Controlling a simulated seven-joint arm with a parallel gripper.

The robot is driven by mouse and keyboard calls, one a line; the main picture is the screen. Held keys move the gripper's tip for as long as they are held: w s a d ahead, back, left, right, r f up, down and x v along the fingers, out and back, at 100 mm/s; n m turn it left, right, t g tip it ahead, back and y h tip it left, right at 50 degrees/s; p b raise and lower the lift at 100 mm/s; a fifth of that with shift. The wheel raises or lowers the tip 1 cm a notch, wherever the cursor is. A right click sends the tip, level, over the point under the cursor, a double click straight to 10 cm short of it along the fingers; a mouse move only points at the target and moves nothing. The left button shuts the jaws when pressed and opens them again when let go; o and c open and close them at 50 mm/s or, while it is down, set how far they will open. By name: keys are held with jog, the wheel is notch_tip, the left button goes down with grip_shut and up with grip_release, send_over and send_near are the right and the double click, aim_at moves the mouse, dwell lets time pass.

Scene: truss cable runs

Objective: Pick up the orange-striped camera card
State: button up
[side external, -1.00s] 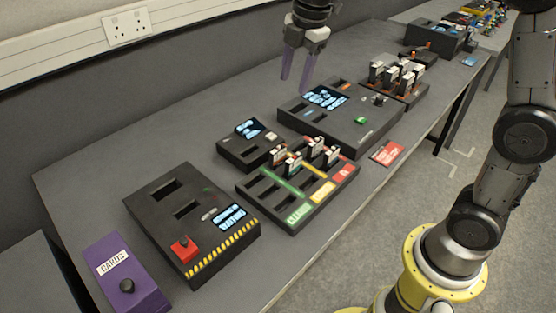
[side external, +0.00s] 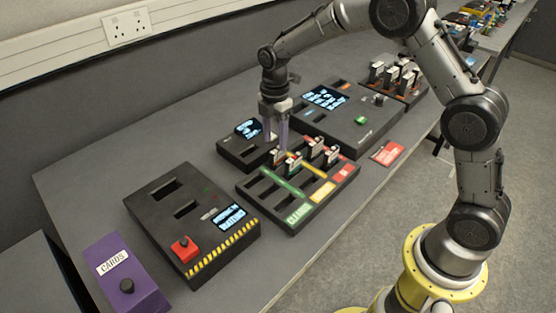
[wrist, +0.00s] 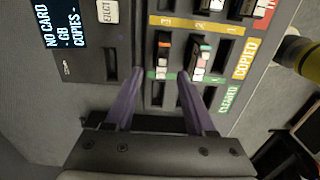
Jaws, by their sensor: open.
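The orange-striped camera card (wrist: 163,52) stands upright in a slot of the card tray (wrist: 225,98), at its left end in the wrist view. In the side view this card (side external: 278,158) is at the tray's back corner, partly hidden near the fingers. My gripper (wrist: 160,74) is open and empty, its purple fingers pointing down at the tray. In the wrist view the fingertips lie left and right of the card's line, by its lower end. In the side view my gripper (side external: 276,147) is just above the card; I cannot tell whether it touches.
A teal-striped card (wrist: 201,60) stands close to the right fingertip. Other cards (side external: 316,146) stand farther along the tray. A small black device with a screen (side external: 242,150) adjoins behind.

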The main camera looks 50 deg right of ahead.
aim_at(278, 147)
jog(key=f, duration=0.4)
jog(key=shift+s+d+f, duration=0.15)
jog(key=shift+d+f, duration=0.15)
jog(key=shift+d, duration=0.1)
jog(key=shift+f, duration=0.5)
grip_shut()
